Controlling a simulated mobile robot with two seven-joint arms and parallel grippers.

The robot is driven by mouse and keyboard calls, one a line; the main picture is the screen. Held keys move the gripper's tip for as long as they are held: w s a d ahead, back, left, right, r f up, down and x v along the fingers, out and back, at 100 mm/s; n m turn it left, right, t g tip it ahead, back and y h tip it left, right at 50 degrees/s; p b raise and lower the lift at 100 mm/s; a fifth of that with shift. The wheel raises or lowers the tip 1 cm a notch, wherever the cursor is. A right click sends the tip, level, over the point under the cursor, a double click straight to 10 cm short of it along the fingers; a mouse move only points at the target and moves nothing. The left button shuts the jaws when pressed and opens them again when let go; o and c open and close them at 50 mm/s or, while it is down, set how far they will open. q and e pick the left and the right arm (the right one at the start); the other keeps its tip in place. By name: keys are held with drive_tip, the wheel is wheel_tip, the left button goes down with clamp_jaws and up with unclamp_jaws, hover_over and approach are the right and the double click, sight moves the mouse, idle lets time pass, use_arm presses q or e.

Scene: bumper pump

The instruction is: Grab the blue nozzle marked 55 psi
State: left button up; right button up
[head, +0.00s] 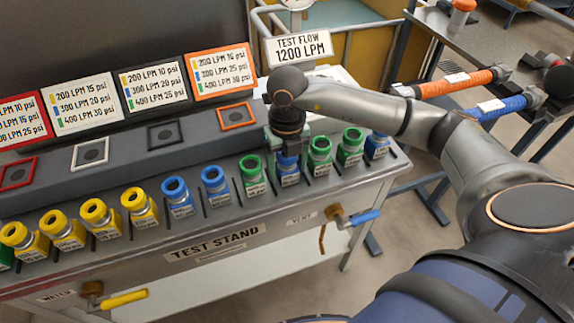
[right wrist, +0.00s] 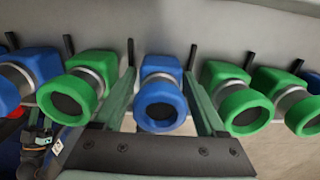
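My right gripper (head: 288,143) points down over a blue nozzle (head: 288,174) in the row on the test stand. In the right wrist view its two grey-green fingers (right wrist: 160,82) are apart, one on each side of that blue nozzle (right wrist: 161,100). The fingers are close to its sides; I cannot tell whether they touch it. The nozzle still stands upright in its place. Other blue nozzles stand left of it (head: 213,185) and at the right end (head: 376,145). The psi labels are too small to read. My left gripper is not in view.
Green nozzles stand close on both sides, left (head: 252,175) and right (head: 320,155), with thin black dividers between nozzles. Yellow nozzles (head: 139,207) fill the left part. Behind are coloured square frames (head: 236,116) and flow signs (head: 221,71). A workbench (head: 480,45) stands at right.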

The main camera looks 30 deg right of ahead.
clamp_jaws()
idle(0.3)
drive_tip(key=shift+r, duration=0.1)
